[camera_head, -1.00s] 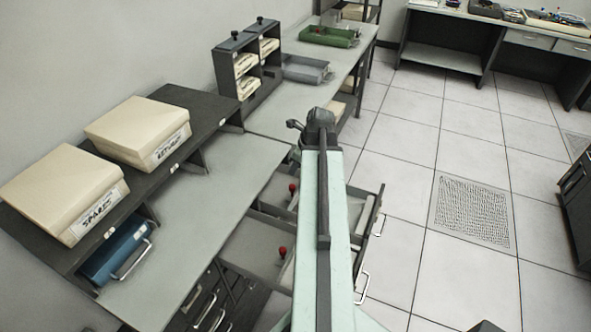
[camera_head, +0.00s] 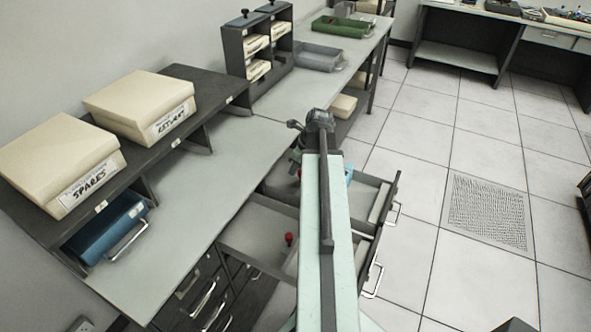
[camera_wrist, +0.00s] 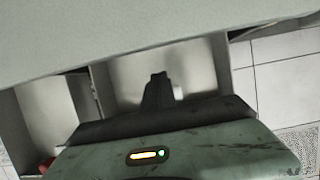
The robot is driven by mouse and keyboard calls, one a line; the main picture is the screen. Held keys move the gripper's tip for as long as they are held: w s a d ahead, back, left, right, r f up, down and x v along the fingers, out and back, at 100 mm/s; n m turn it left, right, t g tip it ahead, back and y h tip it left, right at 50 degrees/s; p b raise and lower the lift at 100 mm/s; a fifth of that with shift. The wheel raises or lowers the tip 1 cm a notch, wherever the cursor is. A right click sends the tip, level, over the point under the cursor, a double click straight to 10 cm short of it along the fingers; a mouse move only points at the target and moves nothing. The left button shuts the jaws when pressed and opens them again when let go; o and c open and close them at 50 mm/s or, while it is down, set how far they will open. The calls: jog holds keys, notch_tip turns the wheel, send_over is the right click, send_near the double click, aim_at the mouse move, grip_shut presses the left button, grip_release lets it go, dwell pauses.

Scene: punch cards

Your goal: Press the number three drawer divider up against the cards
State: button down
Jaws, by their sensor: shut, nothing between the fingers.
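Two open drawers stick out from under the desk, a near one (camera_head: 250,236) and a far one (camera_head: 360,182). A red-knobbed piece (camera_head: 289,239) stands in the near drawer, and a second red knob (camera_head: 299,172) shows in the far one. I cannot read a number on either. A pale block (camera_head: 380,203), perhaps cards, lies by the far drawer's front. In the wrist view my gripper (camera_wrist: 158,82) is shut and empty, above a pale drawer interior (camera_wrist: 200,66). The head view hides my fingertips behind my arm. A red bit (camera_wrist: 46,164) shows at the lower left.
The desk top (camera_head: 190,190) lies left of the drawers. A card rack (camera_head: 257,45), grey tray (camera_head: 318,57) and green tray (camera_head: 340,26) stand farther back.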

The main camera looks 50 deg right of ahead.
jog(key=shift+s, duration=0.1)
jog(key=shift+s+d, duration=1)
jog(key=shift+s, duration=2.45)
jog(key=shift+s+d, duration=1.05)
jog(key=shift+s, duration=2.4)
jog(key=shift+s+d, duration=1)
jog(key=shift+s, duration=2.45)
jog(key=shift+w, duration=0.1)
jog(key=shift+r, duration=0.1)
jog(key=shift+r+p, duration=0.3)
jog(key=shift+p, duration=0.1)
jog(key=p+v, duration=0.7)
jog(key=v, duration=0.1)
jog(key=shift+p, duration=0.3)
